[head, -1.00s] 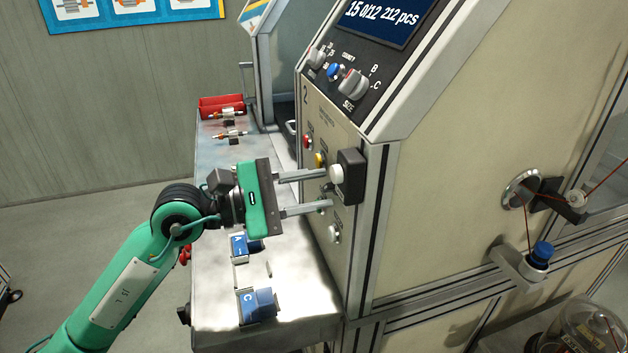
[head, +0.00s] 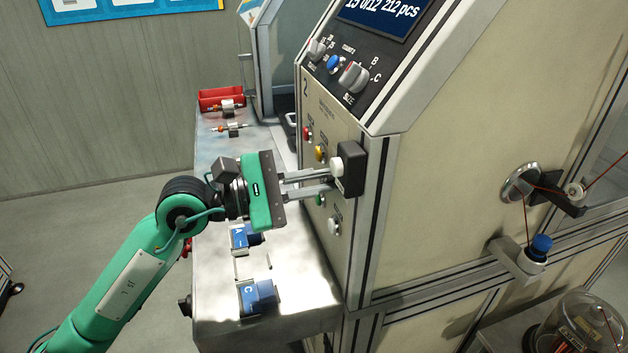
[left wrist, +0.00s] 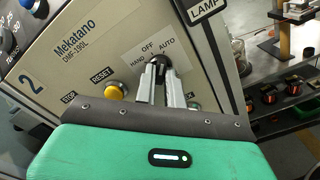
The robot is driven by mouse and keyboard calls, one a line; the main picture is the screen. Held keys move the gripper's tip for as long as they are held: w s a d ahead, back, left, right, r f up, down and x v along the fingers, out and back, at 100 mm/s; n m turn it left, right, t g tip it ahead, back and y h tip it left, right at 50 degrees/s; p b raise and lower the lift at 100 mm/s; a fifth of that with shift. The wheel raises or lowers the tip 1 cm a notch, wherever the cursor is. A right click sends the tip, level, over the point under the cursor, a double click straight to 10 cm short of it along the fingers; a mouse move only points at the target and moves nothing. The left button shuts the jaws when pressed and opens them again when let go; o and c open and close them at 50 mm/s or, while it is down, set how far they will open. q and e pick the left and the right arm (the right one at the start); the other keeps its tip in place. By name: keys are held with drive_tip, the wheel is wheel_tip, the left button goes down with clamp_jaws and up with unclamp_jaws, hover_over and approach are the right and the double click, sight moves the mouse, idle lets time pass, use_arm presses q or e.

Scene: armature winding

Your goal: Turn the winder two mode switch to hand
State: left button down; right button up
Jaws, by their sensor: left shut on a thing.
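The winder two mode switch (left wrist: 157,70) is a small black knob under the labels HAND, OFF and AUTO in the left wrist view. My left gripper (left wrist: 160,82) is shut on it, with one finger on each side. In the head view my left gripper (head: 331,180) reaches level from the left to the panel (head: 322,110) marked 2. The fingers and a black box hide the switch there. I cannot tell which label the knob points at. My right gripper is not in view.
The black box (head: 352,168) with a white front juts out beside the fingers. A yellow RESET button (left wrist: 116,91) sits close to the left of them. Red (head: 307,133) and green (head: 320,199) buttons are near. Blue blocks (head: 258,296) stand on the bench below.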

use_arm(q)
drive_tip(key=n+p, duration=0.1)
drive_tip(key=n, duration=0.3)
drive_tip(key=shift+r+n+p, duration=0.1)
drive_tip(key=shift+n+p, duration=0.3)
drive_tip(key=n+p, duration=0.3)
drive_tip(key=n, duration=0.1)
drive_tip(key=shift+r, duration=0.1)
drive_tip(key=n+p, duration=0.6)
drive_tip(key=p, duration=0.1)
drive_tip(key=shift+n+p, duration=1.2)
drive_tip(key=shift+n, duration=0.1)
drive_tip(key=shift+f, duration=0.2)
drive_tip(key=c, duration=1.5)
unclamp_jaws()
drive_tip(key=shift+a, duration=0.15)
